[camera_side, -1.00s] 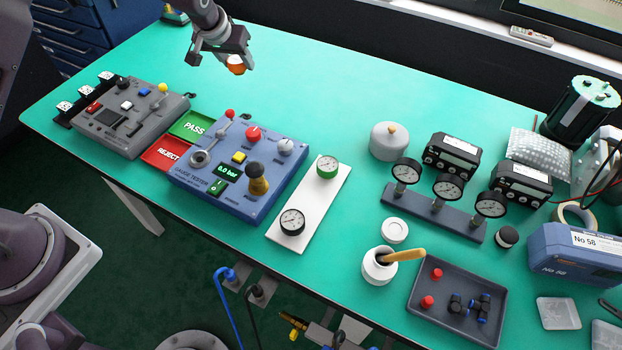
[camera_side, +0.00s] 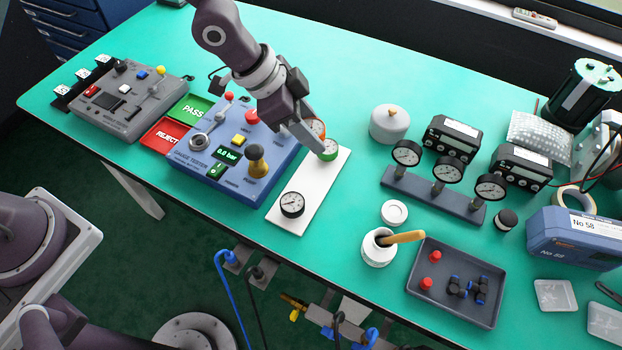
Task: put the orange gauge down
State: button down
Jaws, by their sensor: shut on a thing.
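The orange gauge (camera_side: 318,127) is between the fingers of my gripper (camera_side: 312,138), with only part of its orange rim and pale dial showing. My gripper is shut on it, above the far end of the white board (camera_side: 308,207). A green gauge (camera_side: 328,150) sits on that end of the board, just in front of the orange one in the picture. I cannot tell whether the two touch, or whether the orange gauge rests on anything. A black gauge (camera_side: 292,204) lies on the near end of the board.
The blue gauge tester (camera_side: 215,180) stands close to the left of the board. A grey rack (camera_side: 433,196) with three gauges, a white lidded pot (camera_side: 389,125) and a dark tray (camera_side: 455,285) are to the right. The mat behind the board looks clear.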

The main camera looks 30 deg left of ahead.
aim_at(320, 181)
notch_tip(320, 181, down, 13)
jog(key=shift+f, duration=0.1)
jog(key=shift+f, duration=0.15)
jog(key=c, duration=1)
grip_release()
jog(key=shift+c, duration=0.2)
